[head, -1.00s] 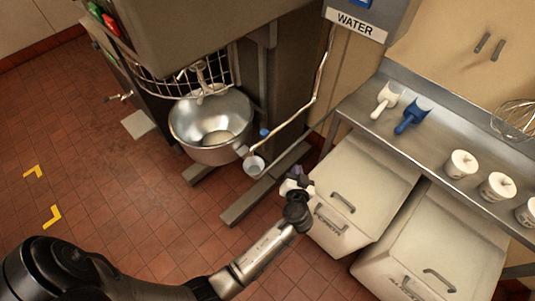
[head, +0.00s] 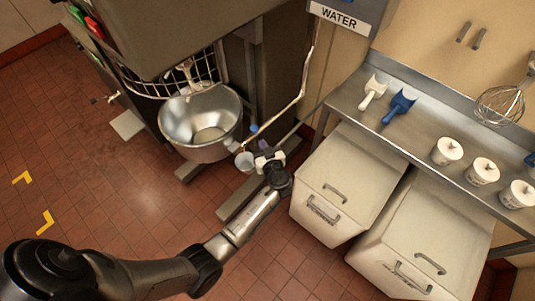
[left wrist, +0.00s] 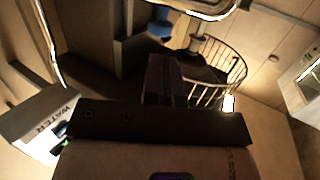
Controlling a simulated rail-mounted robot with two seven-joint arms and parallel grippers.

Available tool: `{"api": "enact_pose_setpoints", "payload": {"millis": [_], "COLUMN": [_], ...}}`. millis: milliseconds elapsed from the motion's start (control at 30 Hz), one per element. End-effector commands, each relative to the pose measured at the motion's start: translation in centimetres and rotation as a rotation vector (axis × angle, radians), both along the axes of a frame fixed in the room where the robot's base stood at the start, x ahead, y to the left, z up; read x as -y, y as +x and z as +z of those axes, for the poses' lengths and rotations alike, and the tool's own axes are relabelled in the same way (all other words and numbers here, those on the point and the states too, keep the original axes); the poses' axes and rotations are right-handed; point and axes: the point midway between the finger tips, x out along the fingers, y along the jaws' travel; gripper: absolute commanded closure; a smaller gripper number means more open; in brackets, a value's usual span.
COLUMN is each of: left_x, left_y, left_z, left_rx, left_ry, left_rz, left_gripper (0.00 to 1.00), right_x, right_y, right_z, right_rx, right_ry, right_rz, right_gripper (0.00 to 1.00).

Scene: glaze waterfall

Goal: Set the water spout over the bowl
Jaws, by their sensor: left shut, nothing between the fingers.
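The mixer bowl (head: 203,128) is a steel bowl under the mixer's wire guard. The water spout (head: 301,97) is a thin bent metal pipe coming down from the box marked WATER (head: 338,18). Its lower end reaches just right of the bowl, with a small pale cup (head: 245,161) below it and a blue knob (head: 254,128) nearby. My left gripper (head: 265,150) is shut and empty, right beside the cup and just below the pipe; I cannot tell whether it touches either. The left wrist view shows its dark fingers (left wrist: 164,78). My right gripper is out of view.
The mixer's wire guard (left wrist: 222,65) shows in the left wrist view. White lidded bins (head: 345,185) stand right of my gripper under a steel counter (head: 415,130) with scoops and white canisters. The tiled floor at left is open.

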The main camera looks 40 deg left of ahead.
Motion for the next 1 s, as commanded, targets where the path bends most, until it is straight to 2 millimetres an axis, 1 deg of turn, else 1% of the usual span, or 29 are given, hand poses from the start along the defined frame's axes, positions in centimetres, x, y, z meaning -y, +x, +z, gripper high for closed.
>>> {"api": "enact_pose_setpoints", "payload": {"millis": [33, 200, 400, 567, 1000], "left_x": [-0.9, -2.8, -4.1, -4.5, -4.6], "left_y": [0.5, 1.7, 2.5, 2.7, 2.8], "left_z": [0.1, -0.3, -0.7, -0.8, -0.9], "left_rx": [-0.001, -0.001, -0.002, -0.001, -0.001], "left_ry": [0.003, 0.002, 0.001, 0.0, 0.001], "left_rz": [0.002, 0.001, 0.0, 0.0, -0.011], "left_gripper": [1.0, 1.0, 1.0, 1.0, 1.0], "right_x": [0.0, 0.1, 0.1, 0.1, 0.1], "right_y": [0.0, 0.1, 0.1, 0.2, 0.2], "right_z": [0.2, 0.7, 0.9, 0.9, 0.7], "right_rx": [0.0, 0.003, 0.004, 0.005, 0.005], "right_ry": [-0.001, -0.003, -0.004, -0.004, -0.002], "right_rz": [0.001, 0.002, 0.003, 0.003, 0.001], "right_gripper": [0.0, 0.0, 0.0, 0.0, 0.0]}}
